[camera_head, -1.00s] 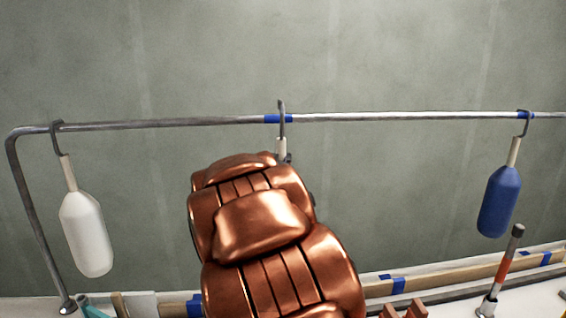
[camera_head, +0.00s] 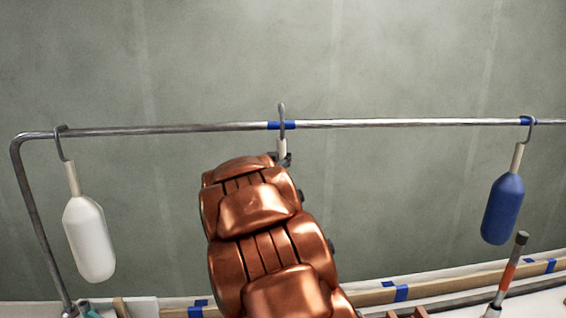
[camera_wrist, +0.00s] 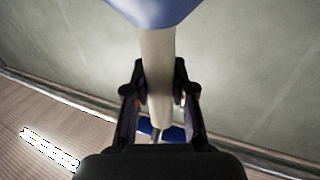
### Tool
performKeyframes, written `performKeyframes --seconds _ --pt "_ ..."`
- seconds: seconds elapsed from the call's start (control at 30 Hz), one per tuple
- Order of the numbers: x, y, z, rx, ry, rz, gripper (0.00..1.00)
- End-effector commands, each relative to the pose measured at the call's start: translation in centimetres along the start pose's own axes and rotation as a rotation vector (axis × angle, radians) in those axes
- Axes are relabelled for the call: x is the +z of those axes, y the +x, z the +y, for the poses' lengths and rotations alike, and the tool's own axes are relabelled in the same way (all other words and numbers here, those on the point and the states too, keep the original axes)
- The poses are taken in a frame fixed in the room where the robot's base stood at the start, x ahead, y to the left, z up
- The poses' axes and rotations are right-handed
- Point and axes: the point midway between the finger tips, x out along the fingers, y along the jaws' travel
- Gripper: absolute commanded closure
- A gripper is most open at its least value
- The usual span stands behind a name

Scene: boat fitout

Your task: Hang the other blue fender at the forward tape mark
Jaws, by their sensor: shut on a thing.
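My gripper (camera_wrist: 158,95) is shut on the cream neck (camera_wrist: 157,62) of a blue fender. The fender's blue body (camera_wrist: 155,10) shows at the top of the wrist view. In the head view my arm hides the body, and only the neck top and its grey hook (camera_head: 282,112) show. The hook's top stands above the rail (camera_head: 400,122) at the middle blue tape mark (camera_head: 274,125), which also shows in the wrist view (camera_wrist: 175,132). I cannot tell whether the hook is over the rail or just in front. Another blue fender (camera_head: 502,208) hangs at the right tape mark (camera_head: 526,121).
A white fender (camera_head: 89,238) hangs near the rail's left bend. An orange-banded post (camera_head: 508,270) stands at lower right, and a taped wooden strip (camera_head: 440,286) runs along the bottom. The rail between the middle hook and the right fender is clear.

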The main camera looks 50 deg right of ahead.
Motion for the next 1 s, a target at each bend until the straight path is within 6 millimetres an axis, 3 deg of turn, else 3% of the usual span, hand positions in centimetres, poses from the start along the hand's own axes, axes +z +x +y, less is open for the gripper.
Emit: performKeyframes --seconds 0.13,0.6,1.0 --pt "0.0 0.9 -0.3 0.001 -0.001 0.000 1.00" --pt "3.0 0.8 -0.3 0.000 -0.001 -0.002 1.00" --pt "3.2 0.8 -0.3 0.000 0.000 0.000 1.00"
